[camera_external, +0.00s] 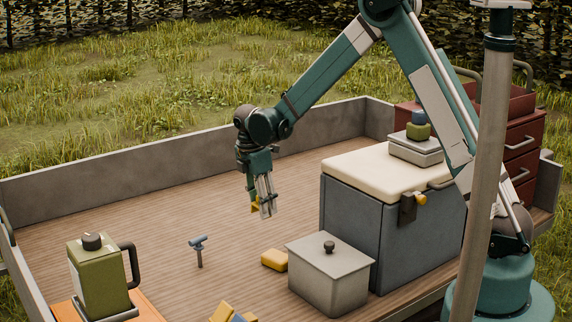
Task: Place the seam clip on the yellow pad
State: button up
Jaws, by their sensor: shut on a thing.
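My gripper (266,210) hangs pointing down above the wooden trailer bed, left of the grey-blue chest. It is shut on a small yellow-orange piece (256,204), apparently the seam clip. The fingers hide part of it, so its full shape cannot be told. A yellow block with rounded edges (274,260), which looks like the yellow pad, lies on the bed below my gripper, close to the left side of a grey lidded box. The held piece is in the air, apart from the pad.
The grey lidded box (330,276) and the cream-topped chest (392,232) stand to the right. A blue-topped T-shaped post (199,250) stands left. A green jug (98,276) is at front left, with yellow and blue pieces (222,313) at the bottom. The bed behind is clear.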

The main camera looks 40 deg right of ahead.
send_over(278, 254)
jog(key=shift+s+a+f, duration=0.1)
jog(key=shift+a+f, duration=0.05)
jog(key=shift+f, duration=1.15)
jog(key=shift+a+f, duration=0.15)
jog(key=shift+f, duration=1.1)
jog(key=shift+f+b, duration=0.55)
jog(key=shift+f, duration=2.6)
jog(key=shift+f+b, duration=0.35)
jog(key=shift+f, duration=1.5)
jog(key=shift+f, duration=0.1)
